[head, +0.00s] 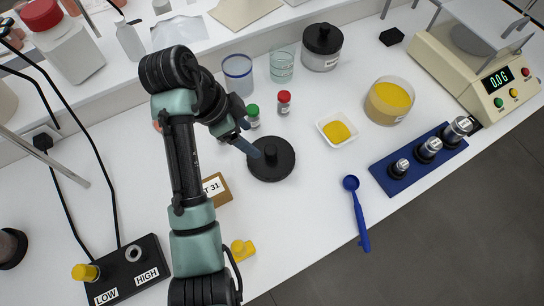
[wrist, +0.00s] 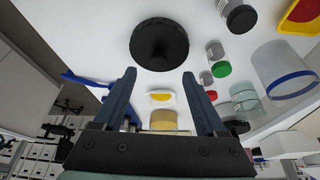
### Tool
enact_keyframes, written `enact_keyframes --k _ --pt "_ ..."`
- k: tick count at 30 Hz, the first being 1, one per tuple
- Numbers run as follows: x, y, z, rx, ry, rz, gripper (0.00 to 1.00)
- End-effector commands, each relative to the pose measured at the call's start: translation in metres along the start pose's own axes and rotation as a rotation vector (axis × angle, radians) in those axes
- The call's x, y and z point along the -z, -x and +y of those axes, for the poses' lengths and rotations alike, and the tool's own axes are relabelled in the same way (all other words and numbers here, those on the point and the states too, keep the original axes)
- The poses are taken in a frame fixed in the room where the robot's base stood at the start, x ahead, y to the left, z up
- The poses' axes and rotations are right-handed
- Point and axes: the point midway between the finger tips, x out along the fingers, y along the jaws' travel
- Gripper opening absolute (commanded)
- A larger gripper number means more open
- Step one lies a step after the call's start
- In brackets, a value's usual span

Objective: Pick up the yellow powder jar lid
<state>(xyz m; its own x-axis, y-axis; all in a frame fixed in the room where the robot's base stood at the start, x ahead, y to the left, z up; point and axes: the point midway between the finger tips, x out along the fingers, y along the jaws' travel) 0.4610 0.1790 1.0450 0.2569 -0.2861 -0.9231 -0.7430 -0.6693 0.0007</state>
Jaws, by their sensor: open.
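The black round lid (head: 282,170) with a raised centre knob lies flat on the white bench in the head view. In the wrist view the lid (wrist: 159,44) appears as a dark disc beyond the fingertips, roughly centred between them. The yellow powder jar (head: 388,102) stands uncovered to the right, and it also shows in the wrist view (wrist: 170,119). My gripper (head: 249,148) is at the lid's left side in the head view. In the wrist view my gripper (wrist: 159,74) has its fingers wide apart with nothing between them. The gap to the lid is hard to judge.
A white dish of yellow powder (head: 337,129) and a blue spoon (head: 356,210) lie to the right. Red-capped (head: 284,102) and green-capped (head: 253,114) vials stand behind the lid. A label block (head: 216,189) is at front left. Bare bench lies in front of the lid.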

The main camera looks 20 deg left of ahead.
Motion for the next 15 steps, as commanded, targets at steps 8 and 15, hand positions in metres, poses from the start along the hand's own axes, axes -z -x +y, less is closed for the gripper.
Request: enact_keyframes --k 8,15 --pt "0.0 -0.04 0.0 0.002 0.001 0.0 0.74" --pt "0.004 -0.052 0.001 0.0 0.001 -0.001 0.74"
